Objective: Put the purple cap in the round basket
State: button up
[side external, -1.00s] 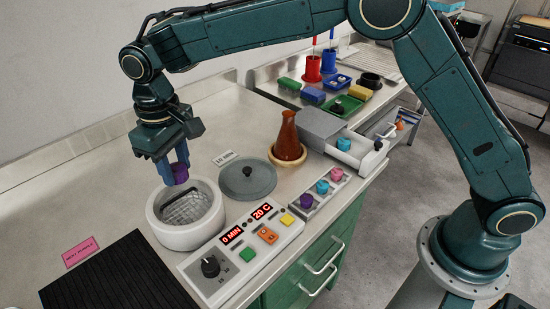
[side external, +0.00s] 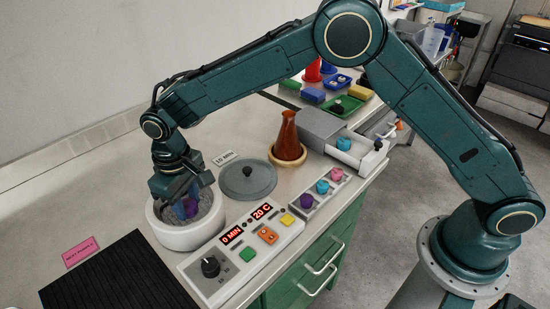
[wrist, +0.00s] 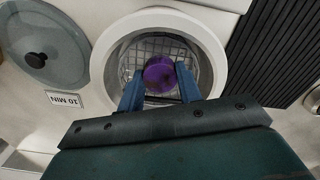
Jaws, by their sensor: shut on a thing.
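The purple cap (wrist: 159,74) is between the blue fingers of my gripper (wrist: 160,85) in the wrist view. My gripper (side external: 187,205) is shut on the cap and lowered into the opening of the white round oven (side external: 182,236). The round wire basket (wrist: 184,54) sits inside the oven's opening, below and around the cap in the wrist view. In the side view the cap (side external: 190,208) is partly hidden by the fingers. I cannot tell whether it touches the basket floor.
A grey lid (side external: 248,180) lies beside the oven. A control panel (side external: 240,262), a rack with several coloured caps (side external: 322,192) and a brown flask (side external: 288,138) stand to the right. A black ridged mat (side external: 115,275) lies in front.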

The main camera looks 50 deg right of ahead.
aim_at(188, 204)
jog(key=shift+f, duration=1.25)
jog(key=shift+f, duration=0.15)
jog(key=o, duration=0.7)
jog(key=shift+c, duration=0.2)
notch_tip(188, 204, up, 11)
jog(key=shift+f, duration=0.1)
jog(key=shift+r, duration=0.75)
